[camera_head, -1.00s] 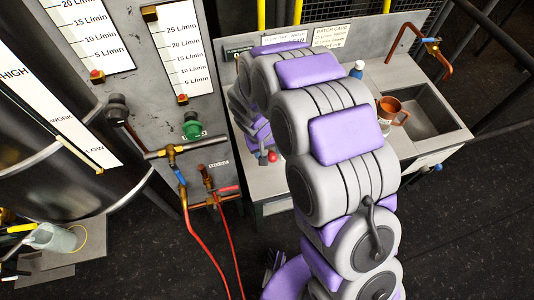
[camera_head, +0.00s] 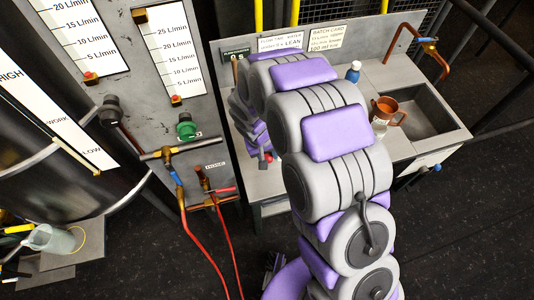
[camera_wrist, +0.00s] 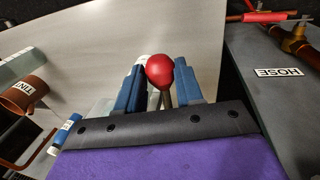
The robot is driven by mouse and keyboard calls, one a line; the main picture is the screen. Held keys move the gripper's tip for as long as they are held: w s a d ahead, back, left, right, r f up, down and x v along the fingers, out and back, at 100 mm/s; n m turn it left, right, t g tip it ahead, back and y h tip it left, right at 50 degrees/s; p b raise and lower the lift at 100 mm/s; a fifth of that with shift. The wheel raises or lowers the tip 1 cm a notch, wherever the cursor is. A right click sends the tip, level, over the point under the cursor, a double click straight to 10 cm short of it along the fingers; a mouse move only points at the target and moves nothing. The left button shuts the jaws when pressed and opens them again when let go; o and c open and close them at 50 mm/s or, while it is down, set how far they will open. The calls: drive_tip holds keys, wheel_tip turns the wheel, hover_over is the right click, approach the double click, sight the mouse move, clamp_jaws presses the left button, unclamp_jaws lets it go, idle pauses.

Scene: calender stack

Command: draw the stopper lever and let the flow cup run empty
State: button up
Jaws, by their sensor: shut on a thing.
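The stopper lever shows in the wrist view as a red ball knob (camera_wrist: 160,70) on a thin metal rod. My gripper (camera_wrist: 160,82) has its blue fingers on either side of the rod, just below the ball, and is shut on it. In the head view the red knob (camera_head: 268,157) peeks out at the left of my arm, low over the bench. My arm hides most of my gripper there. The flow cup cannot be made out clearly; a pale, glassy shape shows partly behind the fingers in the wrist view.
A copper mug (camera_head: 388,109) stands by the sink (camera_head: 425,112). A blue-capped bottle (camera_head: 353,72) stands at the back of the bench. The gauge panel (camera_head: 140,85) with valves and red hoses (camera_head: 205,255) rises close on the left.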

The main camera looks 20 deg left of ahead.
drive_tip(key=shift+a, duration=0.15)
clamp_jaws()
drive_tip(key=a+m, duration=0.2)
drive_tip(key=s+a+m+g, duration=0.1)
drive_tip(key=a+m, duration=0.2)
drive_tip(key=shift+s+p, duration=0.2)
drive_tip(key=shift+p, duration=0.15)
drive_tip(key=o, duration=0.8)
unclamp_jaws()
drive_tip(key=shift+f, duration=0.1)
drive_tip(key=shift+o, duration=0.2)
